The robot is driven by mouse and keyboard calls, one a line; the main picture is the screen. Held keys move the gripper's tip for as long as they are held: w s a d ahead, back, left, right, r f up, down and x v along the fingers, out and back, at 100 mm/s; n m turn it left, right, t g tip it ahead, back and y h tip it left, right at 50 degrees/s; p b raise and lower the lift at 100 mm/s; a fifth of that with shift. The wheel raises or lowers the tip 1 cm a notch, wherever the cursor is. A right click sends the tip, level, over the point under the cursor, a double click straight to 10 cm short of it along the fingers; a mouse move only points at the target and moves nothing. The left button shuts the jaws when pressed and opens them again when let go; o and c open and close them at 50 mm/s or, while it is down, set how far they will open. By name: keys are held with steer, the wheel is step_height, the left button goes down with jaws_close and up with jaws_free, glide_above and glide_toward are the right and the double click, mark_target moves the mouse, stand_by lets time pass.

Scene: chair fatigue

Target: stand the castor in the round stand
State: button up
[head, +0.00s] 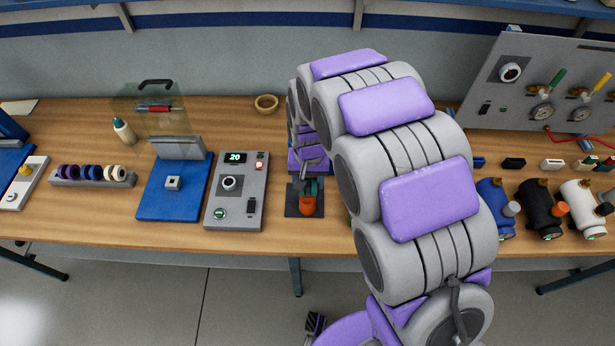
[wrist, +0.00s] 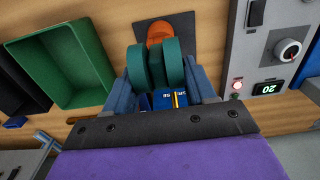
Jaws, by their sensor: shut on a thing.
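The castor (wrist: 152,65) has dark green twin wheels, seen close up in the wrist view. My gripper (wrist: 160,78) is shut on it, with a blue-grey finger on either side. An orange part (wrist: 160,32) shows just beyond the wheels, over a dark square plate (wrist: 185,28). I cannot tell whether the orange part belongs to the castor, or whether the castor touches the plate. In the head view the orange part (head: 307,205) and the plate (head: 291,208) are below my gripper. A round wooden ring, likely the round stand (head: 266,104), sits empty towards the back of the table.
A grey control box (head: 236,192) with a lit "20" display stands left of the plate. Further left is a blue-based device (head: 172,188) with a clear shield. A green tray (wrist: 60,65) shows in the wrist view. My arm hides the table's middle.

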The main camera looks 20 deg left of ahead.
steer(key=shift+f, duration=0.7)
steer(key=o, duration=1.1)
step_height(320, 180, up, 17)
steer(key=shift+w+r+p, duration=0.1)
steer(key=shift+r+p, duration=0.05)
steer(key=shift+p, duration=0.2)
